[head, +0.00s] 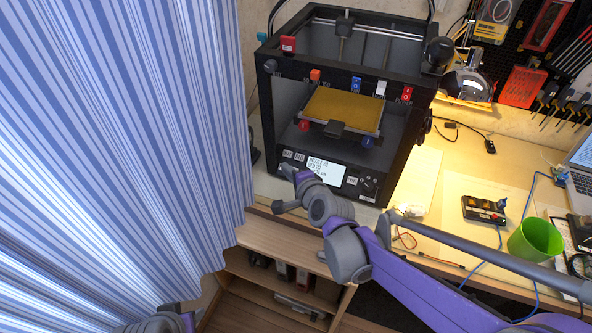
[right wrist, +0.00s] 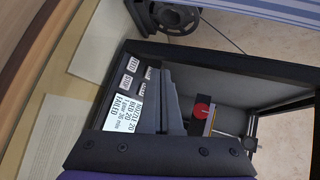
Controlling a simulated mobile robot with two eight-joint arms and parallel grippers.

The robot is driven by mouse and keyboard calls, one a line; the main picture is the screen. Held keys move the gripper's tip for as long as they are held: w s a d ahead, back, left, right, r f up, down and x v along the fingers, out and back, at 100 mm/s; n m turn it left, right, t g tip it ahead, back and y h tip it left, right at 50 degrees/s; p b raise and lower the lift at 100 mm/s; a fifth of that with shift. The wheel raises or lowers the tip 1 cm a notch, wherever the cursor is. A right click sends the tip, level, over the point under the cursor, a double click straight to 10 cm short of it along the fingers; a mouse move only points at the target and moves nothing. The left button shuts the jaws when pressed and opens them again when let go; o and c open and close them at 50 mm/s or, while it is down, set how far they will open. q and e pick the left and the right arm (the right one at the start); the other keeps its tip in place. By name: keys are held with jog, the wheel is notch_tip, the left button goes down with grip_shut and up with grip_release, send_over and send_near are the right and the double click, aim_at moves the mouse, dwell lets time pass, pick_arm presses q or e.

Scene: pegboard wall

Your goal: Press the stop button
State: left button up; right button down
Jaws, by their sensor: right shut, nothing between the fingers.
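The black 3D printer (head: 400,170) stands on the desk, with a lit screen (head: 325,172) and small buttons on its lower front panel. Two pale labelled buttons (head: 293,156) sit left of the screen. Contact with a button cannot be told.
A striped curtain (head: 120,130) hangs at the left. A small black control box (head: 484,210) with a red button, a green cup (head: 535,240) and cables lie on the desk to the right. A wooden shelf (head: 270,240) is below. Part of my left arm shows at the bottom.

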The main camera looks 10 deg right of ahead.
jog(key=shift+w+d+f+b, duration=0.55)
jog(key=shift+w+f+b, duration=0.2)
jog(key=shift+f, duration=0.4)
jog(key=shift+w+d+f+b, duration=0.55)
jog(key=shift+w+f, duration=0.3)
jog(key=shift+f, duration=0.3)
jog(key=shift+w+d+f+b, duration=0.5)
jog(key=shift+w+f+b, duration=0.3)
jog(key=shift+f, duration=0.35)
jog(key=shift+f, duration=0.1)
jog(key=shift+w+d+f, duration=0.1)
jog(key=shift+w+f, duration=0.1)
jog(key=shift+w+d+f+b, duration=0.2)
jog(key=shift+w+f+b, duration=0.05)
jog(key=shift+f+b, duration=0.1)
dwell(0.3)
dwell(0.4)
jog(key=shift+s+a+r+p, duration=0.3)
jog(key=shift+s+r+p, duration=0.15)
jog(key=shift+r, duration=0.25)
